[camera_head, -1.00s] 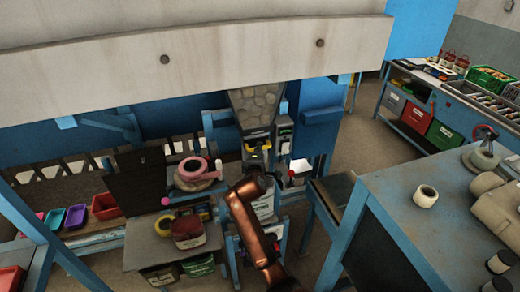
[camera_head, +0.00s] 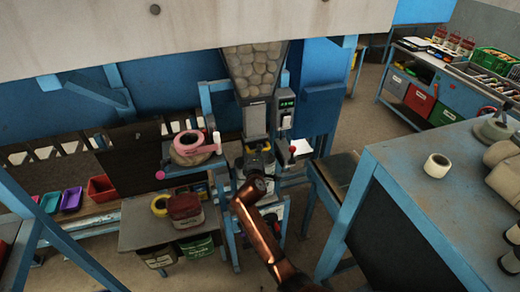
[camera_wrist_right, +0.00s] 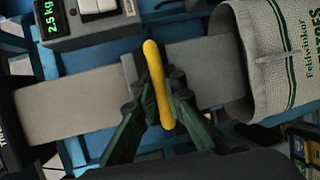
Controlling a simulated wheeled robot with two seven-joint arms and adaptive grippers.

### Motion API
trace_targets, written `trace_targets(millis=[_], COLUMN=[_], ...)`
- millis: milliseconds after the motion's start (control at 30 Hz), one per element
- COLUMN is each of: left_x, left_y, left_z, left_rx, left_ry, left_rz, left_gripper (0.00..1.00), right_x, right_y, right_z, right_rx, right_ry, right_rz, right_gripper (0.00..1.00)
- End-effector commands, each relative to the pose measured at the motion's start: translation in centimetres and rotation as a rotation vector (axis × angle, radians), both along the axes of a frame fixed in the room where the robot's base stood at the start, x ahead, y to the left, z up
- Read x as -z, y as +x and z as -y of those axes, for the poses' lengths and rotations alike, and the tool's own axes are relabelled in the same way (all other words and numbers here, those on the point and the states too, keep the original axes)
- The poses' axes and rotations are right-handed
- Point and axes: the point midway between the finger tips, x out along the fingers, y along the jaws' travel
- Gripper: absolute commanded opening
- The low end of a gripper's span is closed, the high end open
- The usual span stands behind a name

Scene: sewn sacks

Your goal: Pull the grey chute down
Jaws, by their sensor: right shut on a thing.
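The grey chute (camera_head: 255,122) hangs below a hopper of potatoes (camera_head: 256,68). In the right wrist view it lies sideways: a paler upper tube (camera_wrist_right: 68,102) and a grey lower sleeve (camera_wrist_right: 203,70) with a yellow handle (camera_wrist_right: 157,85). My right gripper (camera_wrist_right: 155,112) is shut on the yellow handle; in the head view this gripper (camera_head: 256,160) is partly hidden by its copper arm. The sleeve's lower end reaches into the mouth of a pale printed sack (camera_wrist_right: 285,55). My left gripper is not in view.
A scale display (camera_head: 286,105) is right of the chute; it reads 2.5 kg in the wrist view. A side shelf with a pink-rimmed roll (camera_head: 192,145) stands left. A low table with a dark red pouch (camera_head: 184,205) and a blue workbench (camera_head: 410,200) flank my arm.

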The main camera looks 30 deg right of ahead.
Motion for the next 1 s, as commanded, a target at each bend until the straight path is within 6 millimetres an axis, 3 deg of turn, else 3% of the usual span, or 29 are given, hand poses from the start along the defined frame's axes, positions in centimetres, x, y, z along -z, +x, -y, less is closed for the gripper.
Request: trace_targets(millis=[333, 367, 600, 1000], left_x=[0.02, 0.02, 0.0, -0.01], left_y=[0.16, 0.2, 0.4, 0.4], left_z=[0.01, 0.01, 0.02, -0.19], left_rx=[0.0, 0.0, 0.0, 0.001], left_ry=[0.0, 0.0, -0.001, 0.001], left_rz=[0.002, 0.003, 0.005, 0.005], left_gripper=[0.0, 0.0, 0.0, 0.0], right_x=[0.84, 0.86, 0.71, 0.34], right_y=[-0.11, -0.13, -0.1, -0.87], right_z=[0.04, 0.04, 0.04, -0.58], right_rx=[0.002, 0.002, 0.002, -0.001], right_ry=[0.006, 0.005, 0.005, 0.003], right_rz=[-0.012, -0.013, -0.01, -0.006], right_gripper=[0.0, 0.12, 0.29, 0.29])
